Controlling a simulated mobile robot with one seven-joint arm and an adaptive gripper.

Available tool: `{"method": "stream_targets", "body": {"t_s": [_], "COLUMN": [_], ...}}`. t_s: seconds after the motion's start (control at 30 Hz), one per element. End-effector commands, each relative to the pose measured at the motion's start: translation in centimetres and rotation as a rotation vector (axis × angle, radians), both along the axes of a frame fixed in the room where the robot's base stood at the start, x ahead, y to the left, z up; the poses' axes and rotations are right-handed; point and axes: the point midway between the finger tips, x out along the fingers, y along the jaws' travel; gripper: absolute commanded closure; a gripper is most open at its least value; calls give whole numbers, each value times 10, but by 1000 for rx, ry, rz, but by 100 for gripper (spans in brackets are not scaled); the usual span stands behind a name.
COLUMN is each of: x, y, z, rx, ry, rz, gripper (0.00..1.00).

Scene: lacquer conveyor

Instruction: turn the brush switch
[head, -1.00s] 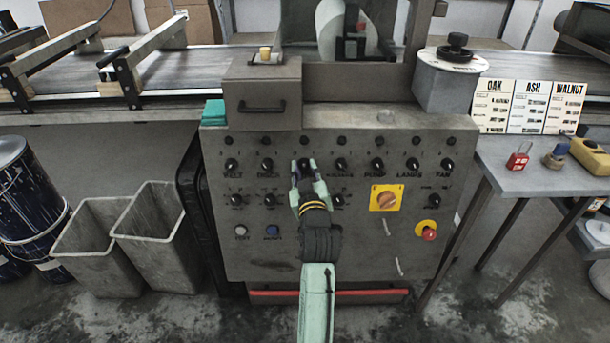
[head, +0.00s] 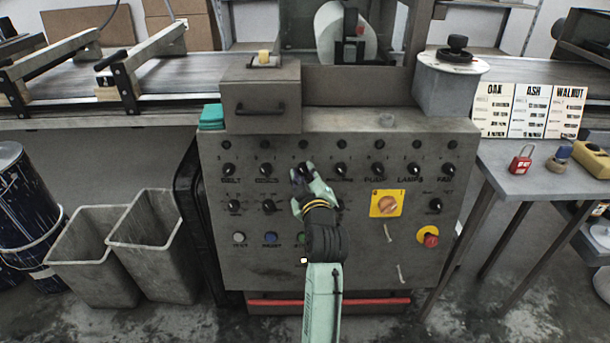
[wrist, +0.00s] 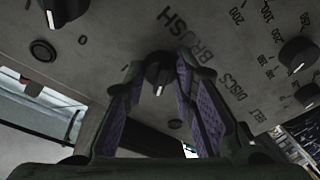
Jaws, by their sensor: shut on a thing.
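The brush switch (wrist: 158,72) is a black rotary knob with a white pointer line, beside the printed word BRUSH in the wrist view. My gripper (wrist: 160,85) has its purple-padded fingers on either side of this knob and is shut on it. In the head view my gripper (head: 302,180) is at the upper row of knobs on the grey control panel (head: 350,265), third from the left. The fingers largely hide the brush switch there.
Other black knobs flank it, including the discs knob (head: 266,170) and the belt knob (head: 228,170). An orange rotary switch on a yellow plate (head: 386,203) and a red emergency button (head: 431,240) are at lower right. Two grey bins (head: 98,262) stand at left.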

Motion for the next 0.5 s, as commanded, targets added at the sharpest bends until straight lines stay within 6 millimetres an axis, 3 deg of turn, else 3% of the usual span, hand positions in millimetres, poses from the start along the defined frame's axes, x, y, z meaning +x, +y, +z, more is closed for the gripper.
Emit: {"method": "stream_targets", "body": {"t_s": [0.23,0.27,0.5], "x": [0,0,0], "y": [0,0,0], "z": [1,1,1], "rx": [0,0,0], "ry": [-2,-2,-1], "rz": [1,1,0], "gripper": [100,73,57]}}
